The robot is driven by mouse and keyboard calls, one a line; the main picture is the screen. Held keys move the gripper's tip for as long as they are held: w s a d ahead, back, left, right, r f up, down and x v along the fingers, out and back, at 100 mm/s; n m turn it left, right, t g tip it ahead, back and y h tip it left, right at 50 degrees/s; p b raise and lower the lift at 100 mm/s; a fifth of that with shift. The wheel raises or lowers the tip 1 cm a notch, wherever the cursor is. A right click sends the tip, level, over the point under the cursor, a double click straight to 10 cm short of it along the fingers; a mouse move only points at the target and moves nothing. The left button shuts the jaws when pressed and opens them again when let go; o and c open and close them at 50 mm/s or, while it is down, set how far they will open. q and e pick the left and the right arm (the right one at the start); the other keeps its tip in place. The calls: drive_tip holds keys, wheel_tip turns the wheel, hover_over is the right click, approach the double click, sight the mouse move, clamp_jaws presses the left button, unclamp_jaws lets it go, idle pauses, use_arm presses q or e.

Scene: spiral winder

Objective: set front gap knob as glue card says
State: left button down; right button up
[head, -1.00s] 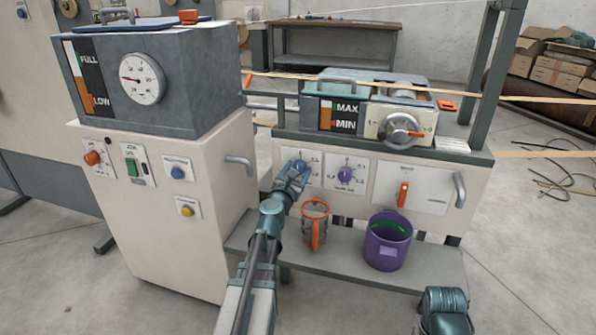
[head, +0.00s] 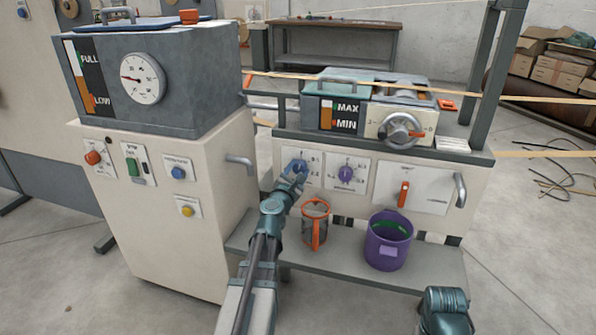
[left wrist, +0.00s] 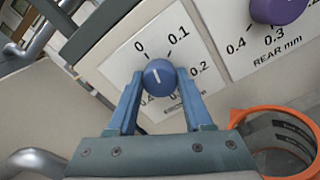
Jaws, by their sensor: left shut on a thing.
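The blue front gap knob (head: 299,166) is on the left dial plate of the cream winder front. My left gripper (left wrist: 162,84) is shut on the knob (left wrist: 160,76), one finger on each side. In the left wrist view its dial reads 0, 0.1, 0.2 and 0.4; fingers and knob partly cover the lower marks. The white line on the knob points up toward the side with 0 and 0.1; its exact setting is hard to tell. In the head view my left gripper (head: 295,176) reaches the knob from below. I cannot make out a glue card. My right gripper is out of view.
The purple rear gap knob (head: 346,174) is just right, marked "REAR mm" in the wrist view. An orange lever (head: 404,194) and a grey handle (head: 460,190) are farther right.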

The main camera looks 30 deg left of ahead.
use_arm(q)
drive_tip(key=m, duration=0.4)
drive_tip(key=shift+d, duration=0.1)
drive_tip(key=shift+f+m, duration=0.1)
drive_tip(key=shift+m, duration=2.1)
drive_tip(key=shift+c, duration=1.5)
unclamp_jaws()
drive_tip(key=shift+s, duration=0.1)
